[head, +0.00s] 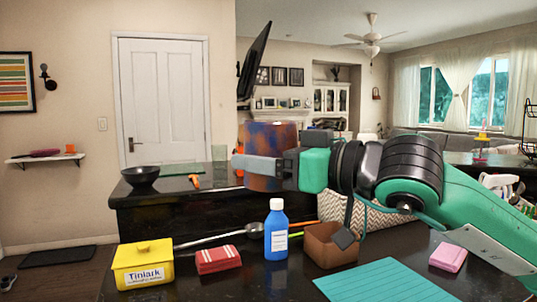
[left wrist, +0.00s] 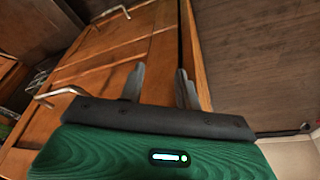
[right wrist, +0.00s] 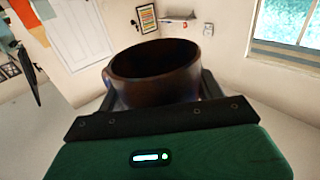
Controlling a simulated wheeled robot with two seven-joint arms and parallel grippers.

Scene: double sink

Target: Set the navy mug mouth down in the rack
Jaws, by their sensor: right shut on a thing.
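The mug (head: 272,142), mottled navy and rust, is held in the air by my right gripper (head: 262,168), which is shut on its side. In the right wrist view the mug (right wrist: 155,85) shows its open, dark mouth toward the picture's top. No handle can be made out. My left gripper (left wrist: 160,85) is open and empty in front of wooden cabinet fronts; it is outside the head view.
On the dark counter stand a yellow box (head: 143,266), a red packet (head: 218,260), a blue bottle (head: 277,230), a brown box (head: 330,245), a teal mat (head: 383,284) and a pink block (head: 448,257). A dark bowl (head: 140,176) sits on the counter behind.

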